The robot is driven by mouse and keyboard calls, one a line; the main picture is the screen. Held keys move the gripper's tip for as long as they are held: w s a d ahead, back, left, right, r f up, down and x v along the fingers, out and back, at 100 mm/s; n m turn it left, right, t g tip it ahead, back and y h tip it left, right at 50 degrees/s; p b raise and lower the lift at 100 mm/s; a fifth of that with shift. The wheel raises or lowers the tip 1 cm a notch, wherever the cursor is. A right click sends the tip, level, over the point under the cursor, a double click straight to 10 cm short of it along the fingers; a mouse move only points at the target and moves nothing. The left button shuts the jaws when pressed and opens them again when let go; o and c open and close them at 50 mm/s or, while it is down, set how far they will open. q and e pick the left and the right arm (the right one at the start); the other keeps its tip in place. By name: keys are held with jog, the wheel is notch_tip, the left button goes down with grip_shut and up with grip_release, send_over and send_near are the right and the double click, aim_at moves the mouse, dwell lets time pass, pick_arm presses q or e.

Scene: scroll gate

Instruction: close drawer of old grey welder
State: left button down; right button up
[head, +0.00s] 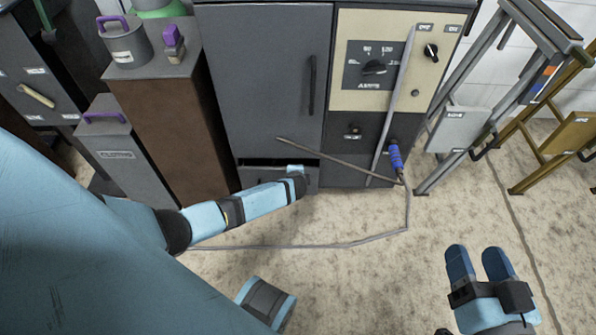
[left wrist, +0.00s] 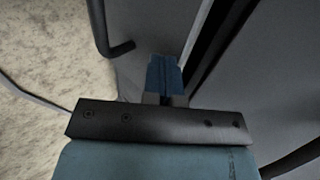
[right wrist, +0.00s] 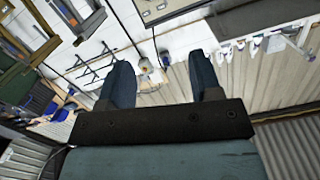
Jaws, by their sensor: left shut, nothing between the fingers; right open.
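The old grey welder (head: 270,75) stands upright ahead, with a beige control panel (head: 382,95) at its upper right. Its drawer (head: 252,178) is low on the left side, under a dark gap that runs along its top. My left arm lies across the drawer front and hides much of it. My left gripper (head: 297,173) is at the drawer's right part. In the left wrist view its shut, empty fingers (left wrist: 163,75) are close to a grey panel beside a dark gap; contact cannot be told. My right gripper (head: 480,265) is open and empty over the floor.
A blue-handled torch (head: 396,157) and its cable hang at the welder's right front; the cable trails over the floor. A brown cabinet (head: 165,130) stands left of the welder. Metal frames (head: 475,95) stand right. The floor (head: 380,285) in front is mostly clear.

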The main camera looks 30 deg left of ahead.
pick_arm(q)
jog(key=shift+w+a+b, duration=0.15)
jog(key=shift+w+a, duration=0.2)
jog(key=shift+w, duration=0.2)
jog(key=shift+w+a+b, duration=0.15)
jog(key=shift+w+a, duration=0.15)
jog(key=shift+w, duration=0.2)
jog(key=shift+w+a, duration=0.2)
jog(key=shift+w, duration=0.1)
jog(key=shift+w+a+r, duration=0.25)
jog(key=shift+w+a, duration=0.05)
jog(key=shift+w, duration=0.05)
pick_arm(e)
jog(key=shift+s+d+n, duration=0.1)
jog(key=shift+d+n, duration=0.15)
jog(key=shift+n, duration=0.05)
